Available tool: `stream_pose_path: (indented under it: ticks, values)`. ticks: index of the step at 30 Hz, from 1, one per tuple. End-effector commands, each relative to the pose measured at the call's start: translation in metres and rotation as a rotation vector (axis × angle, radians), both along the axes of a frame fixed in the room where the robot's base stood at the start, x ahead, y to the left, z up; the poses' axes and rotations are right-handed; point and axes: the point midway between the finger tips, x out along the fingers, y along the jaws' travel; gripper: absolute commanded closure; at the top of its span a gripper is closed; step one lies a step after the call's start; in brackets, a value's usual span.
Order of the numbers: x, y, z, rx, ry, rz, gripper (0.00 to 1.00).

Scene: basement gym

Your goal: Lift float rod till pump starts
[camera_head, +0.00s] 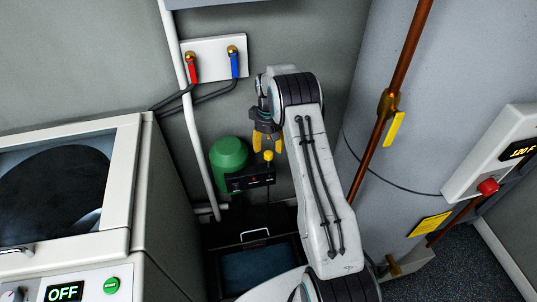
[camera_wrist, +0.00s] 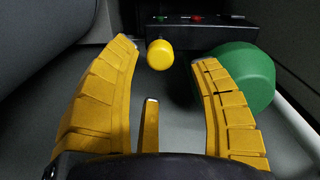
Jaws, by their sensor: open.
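The float rod's yellow knob (camera_head: 268,156) stands in front of a black control box (camera_head: 250,179) beside the green pump body (camera_head: 229,153). In the wrist view the round knob (camera_wrist: 160,55) shows between and slightly beyond my yellow fingertips, with a gap on both sides. My gripper (camera_head: 267,147) is open and empty, pointing down just above the knob. The black box (camera_wrist: 195,38) carries a small green and a small red mark, and the green body (camera_wrist: 243,75) is behind my right finger. The rod below the knob is mostly hidden.
A white washer (camera_head: 175,200) stands left, a large grey tank (camera_head: 400,150) with a copper pipe (camera_head: 408,45) right. A white pipe (camera_head: 192,130) runs down the wall beside the pump.

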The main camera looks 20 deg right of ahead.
Motion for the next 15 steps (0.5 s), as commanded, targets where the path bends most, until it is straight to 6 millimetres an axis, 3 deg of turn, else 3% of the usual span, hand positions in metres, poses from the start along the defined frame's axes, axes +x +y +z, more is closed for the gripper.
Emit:
stream_pose_path:
  ticks: [7,15]
  values:
    - [-0.001,0.000,-0.032,0.001,0.003,-0.001,0.44]
    - [-0.001,0.000,-0.053,0.001,0.002,-0.001,0.44]
